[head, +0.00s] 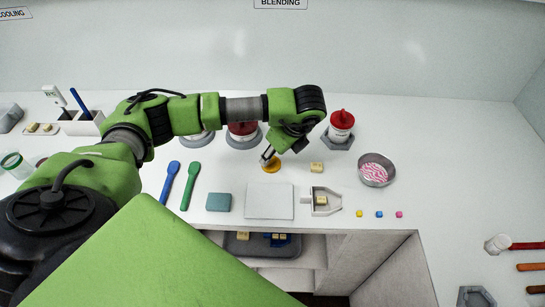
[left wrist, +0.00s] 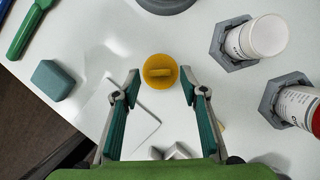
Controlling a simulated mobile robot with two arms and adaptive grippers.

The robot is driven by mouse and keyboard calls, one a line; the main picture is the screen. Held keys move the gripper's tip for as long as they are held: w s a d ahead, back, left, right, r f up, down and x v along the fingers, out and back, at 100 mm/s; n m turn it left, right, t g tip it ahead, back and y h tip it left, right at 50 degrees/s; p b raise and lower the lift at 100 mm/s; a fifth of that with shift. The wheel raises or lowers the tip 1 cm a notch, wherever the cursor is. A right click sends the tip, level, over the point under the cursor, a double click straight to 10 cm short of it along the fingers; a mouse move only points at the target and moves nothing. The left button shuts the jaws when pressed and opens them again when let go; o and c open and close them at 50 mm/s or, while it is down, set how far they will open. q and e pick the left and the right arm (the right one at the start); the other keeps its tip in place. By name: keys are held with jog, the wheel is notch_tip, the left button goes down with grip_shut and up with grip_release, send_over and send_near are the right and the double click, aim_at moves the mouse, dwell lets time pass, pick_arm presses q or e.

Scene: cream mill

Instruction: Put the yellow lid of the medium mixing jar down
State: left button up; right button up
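The yellow lid (head: 271,166) is a round disc with a raised bar grip. It lies on the white counter, grip up, in the left wrist view (left wrist: 160,71). My left gripper (head: 267,156) is just above it, pointing down. In the left wrist view my left gripper (left wrist: 160,88) is open, its two fingers apart with the lid seen between and slightly beyond the tips, touching neither. Jars in grey holders stand behind; one (head: 243,129) is partly hidden by my arm. I cannot tell which is the medium mixing jar. My right gripper is not in view.
A red-topped jar (head: 341,122) stands right of the gripper. A white board (head: 269,201), a teal block (head: 218,202), a scoop (head: 320,202) and a metal bowl (head: 376,171) lie nearby. Blue and green (head: 190,186) spoons lie left. Below the front edge is an open shelf.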

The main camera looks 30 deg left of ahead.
pick_arm(q)
jog(key=w+b+v, duration=0.1)
jog(key=v, duration=0.9)
jog(key=shift+s, duration=0.5)
